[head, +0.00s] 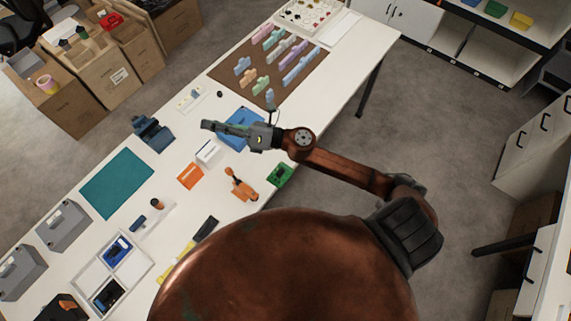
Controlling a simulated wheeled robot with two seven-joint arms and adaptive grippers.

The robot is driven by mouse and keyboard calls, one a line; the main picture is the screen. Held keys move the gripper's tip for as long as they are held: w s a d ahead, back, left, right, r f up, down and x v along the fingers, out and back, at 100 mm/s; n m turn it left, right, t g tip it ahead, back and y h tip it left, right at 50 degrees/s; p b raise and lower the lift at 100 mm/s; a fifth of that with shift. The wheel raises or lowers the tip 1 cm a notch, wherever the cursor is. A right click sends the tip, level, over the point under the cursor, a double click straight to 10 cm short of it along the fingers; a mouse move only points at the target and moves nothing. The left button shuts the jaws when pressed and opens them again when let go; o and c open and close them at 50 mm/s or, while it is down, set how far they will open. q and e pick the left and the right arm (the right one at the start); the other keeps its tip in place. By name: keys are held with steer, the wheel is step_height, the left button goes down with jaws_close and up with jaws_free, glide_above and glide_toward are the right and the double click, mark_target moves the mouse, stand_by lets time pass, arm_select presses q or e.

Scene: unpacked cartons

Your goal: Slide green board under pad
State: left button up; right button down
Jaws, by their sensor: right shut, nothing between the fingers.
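A small green board (279,175) lies on the white table near its right edge, below my right forearm. A blue pad (240,115) lies flat near the middle of the table. My right gripper (206,125) reaches left across the blue pad, its fingers shut and empty, and hides part of it. I cannot tell whether the fingers touch the pad. The green board is apart from the pad and from the gripper. A larger teal mat (117,183) lies bare on the left of the table. My left gripper is out of view.
Near the gripper are a white box (208,152), an orange card (190,176), an orange clamp-like tool (241,185) and a dark blue vise-like thing (152,132). Colored blocks stand on a brown mat (238,87) farther back. A divided white tray (134,262) is at front left.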

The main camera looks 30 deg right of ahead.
steer(key=s+a+f+n+g, duration=0.3)
steer(key=s+a+n+g, duration=0.15)
steer(key=n, duration=0.25)
steer(key=n+g+h, duration=0.8)
steer(key=n+h, duration=0.6)
steer(key=h, duration=0.1)
glide_toward(285, 165)
steer(key=d+r, duration=0.3)
step_height(285, 165, down, 10)
steer(key=shift+s+a+r, duration=0.1)
steer(key=shift+r, duration=0.1)
steer(key=shift+s+a+r+p, duration=0.1)
steer(key=shift+s+a+p, duration=0.15)
steer(key=shift+a, duration=0.35)
steer(key=shift+s+a+r+p, duration=0.15)
steer(key=shift+a+p, duration=0.15)
steer(key=shift+a, duration=0.3)
steer(key=shift+s+a+f, duration=0.2)
steer(key=shift+s+a, duration=0.1)
steer(key=shift+a, duration=0.3)
steer(key=shift+a, duration=0.1)
